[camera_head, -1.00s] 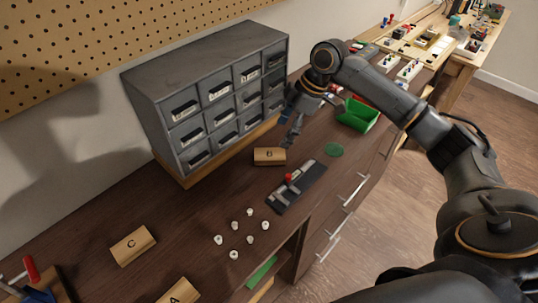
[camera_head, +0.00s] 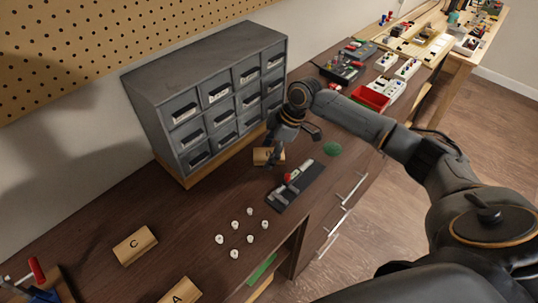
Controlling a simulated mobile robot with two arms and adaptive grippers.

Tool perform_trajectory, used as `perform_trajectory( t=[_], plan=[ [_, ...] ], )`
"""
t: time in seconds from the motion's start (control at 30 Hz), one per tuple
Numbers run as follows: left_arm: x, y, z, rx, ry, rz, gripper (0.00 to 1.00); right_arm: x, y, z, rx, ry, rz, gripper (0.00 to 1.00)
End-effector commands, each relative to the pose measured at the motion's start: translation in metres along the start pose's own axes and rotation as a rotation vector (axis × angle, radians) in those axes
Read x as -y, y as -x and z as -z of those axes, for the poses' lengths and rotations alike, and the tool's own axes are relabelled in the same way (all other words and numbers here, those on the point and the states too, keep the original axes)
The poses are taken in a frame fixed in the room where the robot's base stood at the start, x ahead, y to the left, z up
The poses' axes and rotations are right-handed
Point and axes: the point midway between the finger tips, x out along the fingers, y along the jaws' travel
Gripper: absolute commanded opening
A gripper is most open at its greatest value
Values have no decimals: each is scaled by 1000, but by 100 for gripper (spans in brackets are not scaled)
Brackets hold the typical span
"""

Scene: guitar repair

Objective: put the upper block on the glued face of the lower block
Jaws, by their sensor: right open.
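A small tan wooden block marked B (camera_head: 261,155) lies on the dark workbench in front of the drawer cabinet. My right gripper (camera_head: 273,154) is open and low over this block; its fingers cover the block's right part, and I cannot tell whether they touch it. Similar wooden blocks marked C (camera_head: 135,245) and A (camera_head: 181,291) lie nearer, at the lower left; A is cut off by the frame edge. No block carries a visible name of upper or lower, and glue is not discernible on any. My left gripper is not in view.
A dark fixture (camera_head: 308,184) with a red knob lies right of block B. Several small white knobs (camera_head: 235,225) stand nearer. A grey drawer cabinet (camera_head: 195,95) stands behind. A green disc (camera_head: 333,148) and a red bin (camera_head: 370,97) are farther right.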

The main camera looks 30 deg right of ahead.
Motion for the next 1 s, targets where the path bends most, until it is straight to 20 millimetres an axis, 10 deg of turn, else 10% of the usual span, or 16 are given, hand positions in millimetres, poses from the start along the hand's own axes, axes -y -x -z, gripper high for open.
perform_trajectory(
  t=[0.77,1.0],
  plan=[
    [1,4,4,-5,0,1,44,0,-4,-2,0,0,0,74],
    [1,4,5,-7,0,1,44,0,-4,-2,0,0,0,27]
  ],
)
